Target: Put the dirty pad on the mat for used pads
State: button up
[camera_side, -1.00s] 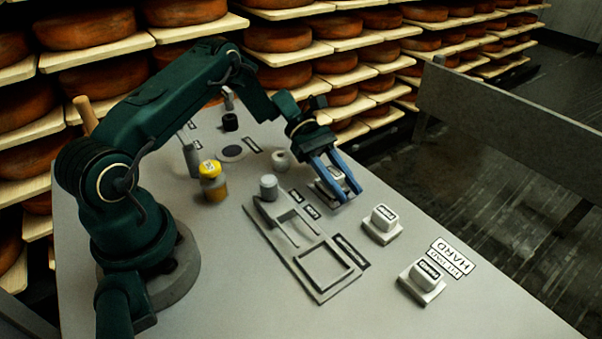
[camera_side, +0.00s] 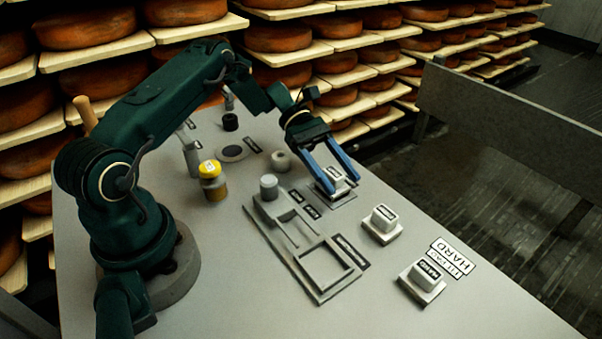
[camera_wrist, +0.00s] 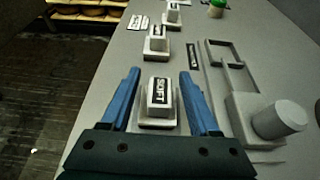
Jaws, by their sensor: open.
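A white block labelled SOFT (camera_wrist: 158,95) stands upright on a pale base, with a darker flat patch (camera_side: 347,197) under it in the side view. My gripper (camera_wrist: 160,74) is open, with one blue finger on each side of this block. In the side view my gripper (camera_side: 343,186) is low around the block (camera_side: 337,173). I cannot tell whether either finger touches it. Two similar labelled white blocks (camera_side: 384,214) (camera_side: 425,275) stand on their own bases to the right. I cannot tell which thing is the dirty pad. A dark flat disc (camera_side: 232,153) lies farther back beside a label.
A grey tray frame (camera_side: 316,291) with a grey cylinder (camera_side: 269,185) lies left of the blocks. A yellow-capped jar (camera_side: 211,180) and a small grey round piece (camera_side: 280,161) stand farther left. A HARD label (camera_side: 455,258) lies at right. The front table is clear.

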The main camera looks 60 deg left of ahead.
jog(key=v, duration=0.8)
jog(key=shift+w+a, duration=0.1)
jog(key=shift+a, duration=0.1)
jog(key=shift+a+r, duration=0.25)
jog(key=shift+a, duration=0.3)
jog(key=shift+r, duration=0.3)
jog(key=s+d+r+m+y, duration=0.5)
jog(key=d+r+m+y, duration=0.3)
jog(key=r, duration=0.3)
jog(key=s+d+f+m+t+y, duration=0.1)
jog(key=s+m+t+y, duration=0.4)
jog(key=s+m, duration=0.5)
jog(key=s, duration=0.3)
jog(key=shift+s+d+f+t, duration=0.25)
jog(key=shift+s+d+t, duration=0.05)
jog(key=shift+s, duration=0.05)
